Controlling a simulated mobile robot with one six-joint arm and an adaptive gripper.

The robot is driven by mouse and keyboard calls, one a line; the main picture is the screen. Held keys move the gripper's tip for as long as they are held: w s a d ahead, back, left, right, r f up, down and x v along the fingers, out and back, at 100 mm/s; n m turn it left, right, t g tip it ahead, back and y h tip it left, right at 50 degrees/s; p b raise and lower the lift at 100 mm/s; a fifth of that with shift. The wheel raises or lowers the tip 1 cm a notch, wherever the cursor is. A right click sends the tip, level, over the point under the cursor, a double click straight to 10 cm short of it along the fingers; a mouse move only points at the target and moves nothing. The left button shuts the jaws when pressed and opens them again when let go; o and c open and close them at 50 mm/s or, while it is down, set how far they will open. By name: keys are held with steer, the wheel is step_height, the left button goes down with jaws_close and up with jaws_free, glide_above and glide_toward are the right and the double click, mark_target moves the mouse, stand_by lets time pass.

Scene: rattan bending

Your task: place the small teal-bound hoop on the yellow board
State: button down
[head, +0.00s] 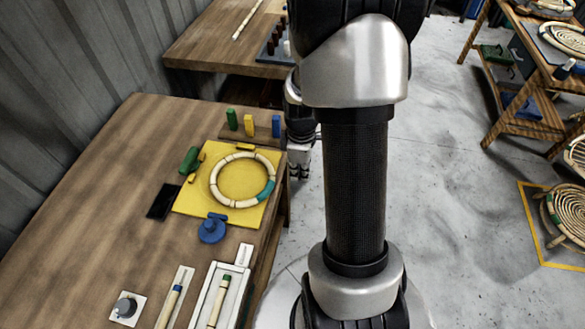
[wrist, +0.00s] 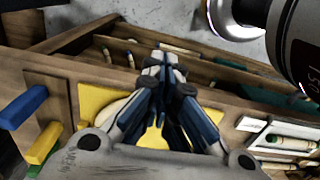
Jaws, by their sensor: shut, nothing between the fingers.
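A pale hoop (head: 215,185) with a teal-bound section at its lower right lies flat on the yellow board (head: 184,205) in the head view. My gripper (head: 299,172) is beside the table's right edge, to the right of the board and apart from the hoop; my own arm hides part of that area. In the wrist view my gripper (wrist: 164,62) has its fingers together and holds nothing.
A green block (head: 232,119), a yellow block (head: 249,125) and a blue block (head: 276,126) stand behind the board. A blue round knob (head: 211,231) and a black flat thing (head: 162,202) lie near it. Trays with rods (head: 218,302) are at the front. The table's left side is clear.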

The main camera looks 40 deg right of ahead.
mark_target(272, 179)
steer(key=w+a+f+b, duration=0.2)
steer(key=w+f, duration=0.1)
steer(key=f, duration=0.2)
steer(key=shift+w+a, duration=0.15)
steer(key=shift+a, duration=0.2)
steer(key=shift+w+a+f, duration=0.1)
steer(key=shift+w+a, duration=1.2)
steer(key=shift+w, duration=0.25)
